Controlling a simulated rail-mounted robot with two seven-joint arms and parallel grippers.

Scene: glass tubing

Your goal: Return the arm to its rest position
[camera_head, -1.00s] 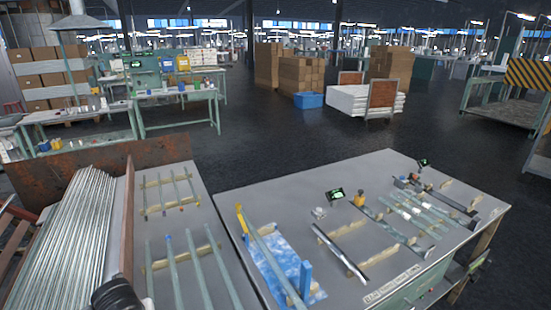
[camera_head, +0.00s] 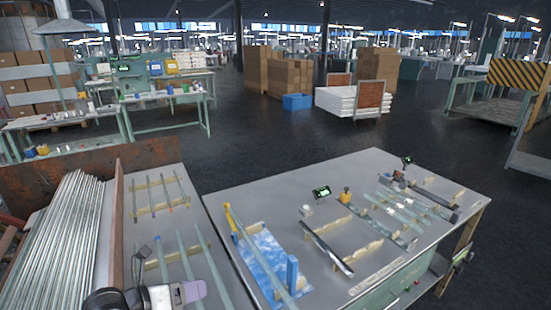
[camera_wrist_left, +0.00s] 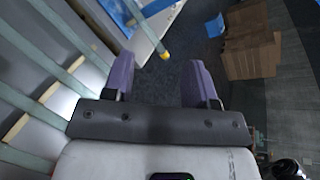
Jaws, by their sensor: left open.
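My left gripper (camera_head: 190,292) is at the bottom left of the head view, over the near part of the left table (camera_head: 202,212). In the left wrist view its two purple fingers (camera_wrist_left: 160,80) stand wide apart with nothing between them. Glass tubes (camera_head: 207,262) lie on wooden racks below and beside it; they also show at the left of the wrist view (camera_wrist_left: 72,38). I cannot tell how high the gripper is above them. My right gripper is not in view.
The right table (camera_head: 265,190) holds a blue-patterned mat (camera_head: 262,257), a yellow-tipped tube (camera_head: 228,215) and more racks. The dark floor (camera_head: 285,135) beyond is open.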

